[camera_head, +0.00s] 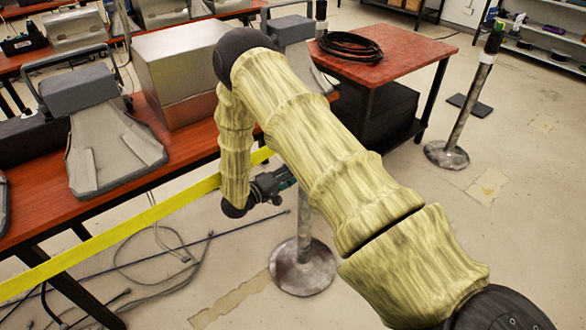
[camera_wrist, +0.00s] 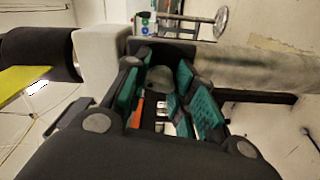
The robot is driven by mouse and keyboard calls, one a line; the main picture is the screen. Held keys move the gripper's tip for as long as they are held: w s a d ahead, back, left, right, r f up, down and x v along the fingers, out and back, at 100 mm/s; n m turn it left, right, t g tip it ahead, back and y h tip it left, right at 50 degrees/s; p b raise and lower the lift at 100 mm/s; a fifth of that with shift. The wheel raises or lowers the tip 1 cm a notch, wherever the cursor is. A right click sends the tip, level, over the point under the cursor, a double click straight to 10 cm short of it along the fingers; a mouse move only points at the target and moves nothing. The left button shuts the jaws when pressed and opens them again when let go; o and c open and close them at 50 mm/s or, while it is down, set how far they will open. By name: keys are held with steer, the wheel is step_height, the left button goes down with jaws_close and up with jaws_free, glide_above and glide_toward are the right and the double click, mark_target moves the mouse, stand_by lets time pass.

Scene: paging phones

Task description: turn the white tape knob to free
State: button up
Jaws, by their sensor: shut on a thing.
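My gripper (camera_wrist: 165,100) has teal finger pads and is shut on a small greyish rounded part, which I take to be the tape knob (camera_wrist: 160,77); the fingers hide much of it and its setting cannot be read. In the wrist view the post lies sideways behind the gripper, with a black head (camera_wrist: 38,52), a white collar (camera_wrist: 100,52) and a grey pole (camera_wrist: 255,72). Yellow tape (camera_wrist: 15,82) shows beside the head. In the head view my gripper (camera_head: 270,186) is beside the post, whose round base (camera_head: 302,268) stands on the floor; my arm hides its top.
The yellow tape (camera_head: 130,228) runs left past a red-topped table (camera_head: 190,140) with grey machines. A red side table (camera_head: 390,60) holds coiled black cable. Another post (camera_head: 470,110) stands at right. Loose cables lie on the floor below the tape. Floor at the right is mostly clear.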

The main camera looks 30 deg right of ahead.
steer(key=n+p, duration=0.2)
steer(key=n, duration=0.3)
steer(key=shift+n, duration=0.3)
steer(key=n+p, duration=0.1)
steer(key=n, duration=0.4)
steer(key=shift+n+p, duration=0.3)
steer(key=shift+n, duration=0.1)
steer(key=o, duration=0.8)
steer(key=shift+a, duration=0.1)
steer(key=shift+c, duration=0.2)
steer(key=a, duration=1.2)
steer(key=shift+s, duration=0.45)
